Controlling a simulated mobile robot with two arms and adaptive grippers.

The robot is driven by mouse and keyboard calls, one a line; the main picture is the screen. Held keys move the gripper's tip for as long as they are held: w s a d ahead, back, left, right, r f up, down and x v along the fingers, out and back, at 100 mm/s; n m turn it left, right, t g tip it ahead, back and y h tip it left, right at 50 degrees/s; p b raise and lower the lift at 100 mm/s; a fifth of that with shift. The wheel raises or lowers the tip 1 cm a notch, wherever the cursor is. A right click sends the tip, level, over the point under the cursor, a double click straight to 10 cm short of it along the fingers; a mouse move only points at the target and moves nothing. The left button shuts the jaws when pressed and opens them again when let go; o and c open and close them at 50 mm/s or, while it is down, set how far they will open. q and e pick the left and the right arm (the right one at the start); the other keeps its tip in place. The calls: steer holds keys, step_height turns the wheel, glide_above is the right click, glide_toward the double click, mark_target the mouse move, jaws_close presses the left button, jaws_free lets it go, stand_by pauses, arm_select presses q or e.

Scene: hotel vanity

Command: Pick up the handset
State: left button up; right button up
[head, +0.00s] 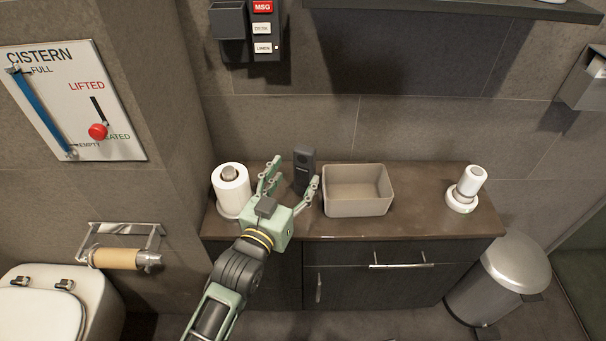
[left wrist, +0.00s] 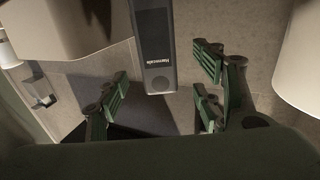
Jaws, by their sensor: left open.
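The dark handset (head: 304,166) stands upright on the brown counter, between a paper roll and a beige bin. In the left wrist view the handset (left wrist: 154,45) shows its front with small lettering and a round button. My left gripper (head: 293,175) is open and empty in front of the handset, its fingers spread to either side in the picture. In the left wrist view the fingers (left wrist: 162,88) point toward the handset with a gap around its end. I cannot tell whether they touch it. My right gripper is not in view.
The paper roll (head: 232,187) stands close on the left of the gripper, and the open beige bin (head: 357,208) close on the right. A white device (head: 468,188) stands at the counter's right end. A black wall holder (head: 228,22) with labels hangs above.

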mark_target(302, 165)
arm_select(q)
steer(key=x, duration=0.4)
steer(key=shift+w+d+r+b, duration=0.2)
steer(key=shift+w+b, duration=0.05)
steer(key=shift+b, duration=0.05)
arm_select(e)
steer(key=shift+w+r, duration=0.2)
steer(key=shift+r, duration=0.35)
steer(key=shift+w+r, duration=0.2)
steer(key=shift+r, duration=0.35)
arm_select(q)
steer(key=shift+r, duration=0.1)
steer(key=c, duration=1.4)
